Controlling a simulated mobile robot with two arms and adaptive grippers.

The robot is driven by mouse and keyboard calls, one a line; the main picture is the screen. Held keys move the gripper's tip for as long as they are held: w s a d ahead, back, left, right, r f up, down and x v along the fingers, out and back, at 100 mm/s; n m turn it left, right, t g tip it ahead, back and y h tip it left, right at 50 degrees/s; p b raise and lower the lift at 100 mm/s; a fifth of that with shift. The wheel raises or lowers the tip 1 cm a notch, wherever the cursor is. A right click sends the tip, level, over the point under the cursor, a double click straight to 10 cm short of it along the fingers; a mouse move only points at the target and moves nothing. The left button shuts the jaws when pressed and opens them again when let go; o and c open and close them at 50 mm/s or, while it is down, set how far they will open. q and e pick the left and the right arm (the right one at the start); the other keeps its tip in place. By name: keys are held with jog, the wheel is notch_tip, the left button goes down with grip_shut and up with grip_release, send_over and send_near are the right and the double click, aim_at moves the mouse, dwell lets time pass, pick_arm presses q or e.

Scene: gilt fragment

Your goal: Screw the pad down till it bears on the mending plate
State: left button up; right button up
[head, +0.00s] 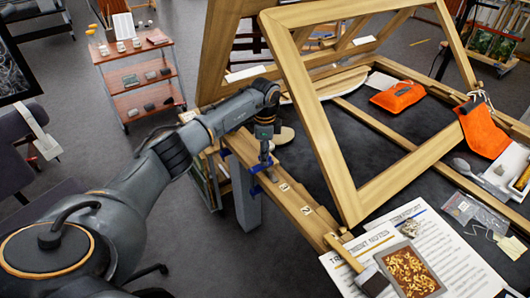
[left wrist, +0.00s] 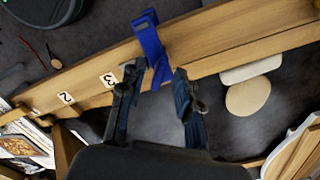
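A blue clamp (head: 257,189) sits at the edge of a wooden rail (head: 318,226). In the left wrist view the clamp (left wrist: 151,42) crosses the rail (left wrist: 220,45), its lower end near my fingertips. My left gripper (head: 265,156) is above the clamp in the head view. In the left wrist view my left gripper (left wrist: 158,74) has its two fingers apart, one on each side of the clamp's lower end, with no clear grip on it. I cannot pick out the pad or the mending plate. My right gripper is not in view.
Number labels (left wrist: 66,98) lie along the rail beside the clamp. A leaning wooden frame (head: 312,115) stands close to the right. Printed sheets (head: 450,255) and a small patterned panel (head: 408,270) lie at the front. Orange pouches (head: 398,96) are farther back. A shelf cart (head: 137,78) stands back left.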

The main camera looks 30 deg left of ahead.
pick_arm(q)
jog(key=shift+c, duration=0.2)
grip_shut()
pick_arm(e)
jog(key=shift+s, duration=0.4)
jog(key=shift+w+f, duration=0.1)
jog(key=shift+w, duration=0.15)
